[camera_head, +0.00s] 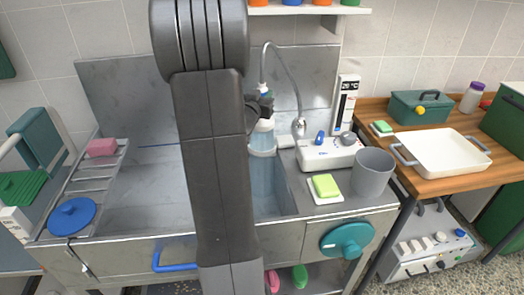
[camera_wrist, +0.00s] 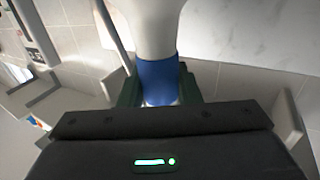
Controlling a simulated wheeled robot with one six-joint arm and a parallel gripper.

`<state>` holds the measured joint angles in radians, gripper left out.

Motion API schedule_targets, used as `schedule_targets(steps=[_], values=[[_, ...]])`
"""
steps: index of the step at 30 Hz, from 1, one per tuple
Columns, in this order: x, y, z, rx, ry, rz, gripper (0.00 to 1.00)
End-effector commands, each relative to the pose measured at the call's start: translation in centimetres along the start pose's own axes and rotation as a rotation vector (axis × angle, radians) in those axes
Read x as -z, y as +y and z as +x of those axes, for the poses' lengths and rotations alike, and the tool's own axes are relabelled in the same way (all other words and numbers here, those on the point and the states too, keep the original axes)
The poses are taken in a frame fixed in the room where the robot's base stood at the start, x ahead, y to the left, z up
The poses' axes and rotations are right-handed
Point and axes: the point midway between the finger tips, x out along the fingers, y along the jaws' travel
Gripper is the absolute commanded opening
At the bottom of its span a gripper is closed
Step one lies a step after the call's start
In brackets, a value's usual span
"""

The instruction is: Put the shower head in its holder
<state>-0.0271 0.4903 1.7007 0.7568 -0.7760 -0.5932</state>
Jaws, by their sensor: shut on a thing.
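My gripper (camera_head: 262,106) is shut on the shower head, above the basin's right side. In the wrist view, the shower head (camera_wrist: 150,25) is a white body with a blue band (camera_wrist: 158,80) between dark green fingers. In the head view, its pale body (camera_head: 262,139) hangs below the fingers. A grey hose (camera_head: 283,57) arches above it and comes down to the right at a silver fitting (camera_head: 299,126). A white unit (camera_head: 325,156) with a blue knob stands right of the basin. I cannot tell for certain which part is the holder.
A grey cup (camera_head: 373,172) and a yellow-green sponge (camera_head: 325,186) on a white dish stand on the right ledge. A temperature display (camera_head: 347,96) is on the wall behind. My arm hides the basin's middle. A wooden table (camera_head: 458,181) with a white tray (camera_head: 445,151) stands farther right.

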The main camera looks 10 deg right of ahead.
Motion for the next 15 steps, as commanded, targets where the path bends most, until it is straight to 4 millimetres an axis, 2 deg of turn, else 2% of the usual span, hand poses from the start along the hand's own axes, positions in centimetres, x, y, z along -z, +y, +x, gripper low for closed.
schedule_targets(steps=[8,15], values=[[0.1,0.0,0.0,0.000,0.002,0.000,0.00],[-1.6,0.0,0.0,0.000,0.002,0.000,0.00]])
